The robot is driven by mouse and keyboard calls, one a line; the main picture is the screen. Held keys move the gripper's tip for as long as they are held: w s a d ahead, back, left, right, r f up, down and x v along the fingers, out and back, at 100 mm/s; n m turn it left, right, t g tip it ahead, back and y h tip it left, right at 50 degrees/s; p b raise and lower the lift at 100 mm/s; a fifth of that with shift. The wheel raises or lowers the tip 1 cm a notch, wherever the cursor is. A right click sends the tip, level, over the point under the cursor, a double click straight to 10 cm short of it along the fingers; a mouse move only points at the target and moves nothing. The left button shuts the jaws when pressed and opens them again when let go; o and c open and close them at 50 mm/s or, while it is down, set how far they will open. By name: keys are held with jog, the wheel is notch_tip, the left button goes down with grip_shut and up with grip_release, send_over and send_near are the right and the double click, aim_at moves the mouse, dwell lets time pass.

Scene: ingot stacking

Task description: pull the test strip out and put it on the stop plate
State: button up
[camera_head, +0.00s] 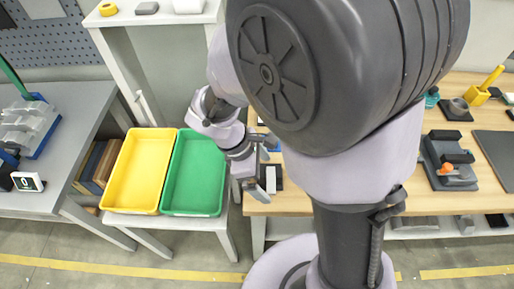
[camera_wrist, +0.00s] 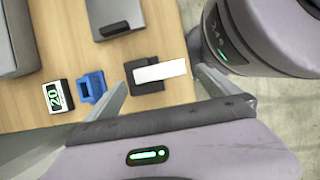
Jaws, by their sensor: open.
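A white strip (camera_wrist: 162,71), which looks like the test strip, lies flat in the wrist view. Its left end rests on or in a black block (camera_wrist: 143,82) on the wooden table, and its right part sticks out beyond the block. My gripper (camera_wrist: 157,78) is open, with one finger to the left of the block and one near the strip's right end; the strip shows between them, untouched as far as I can see. In the head view my gripper (camera_head: 257,184) hangs over the table's left edge, partly hiding the block. I cannot tell which thing is the stop plate.
In the head view yellow (camera_head: 138,172) and green (camera_head: 195,175) trays stand left of my gripper. A dark plate (camera_head: 496,155) lies far right.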

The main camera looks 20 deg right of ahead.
jog(key=shift+s+d+f, duration=0.1)
jog(key=shift+d+f, duration=0.2)
jog(key=shift+f, duration=0.35)
jog(key=shift+c, duration=0.4)
jog(key=c, duration=1.5)
jog(key=shift+r, duration=0.1)
jog(key=shift+c, duration=0.2)
jog(key=shift+r+p, duration=0.65)
jog(key=shift+p, duration=0.1)
jog(key=shift+r+p, duration=2.2)
jog(key=shift+p, duration=0.1)
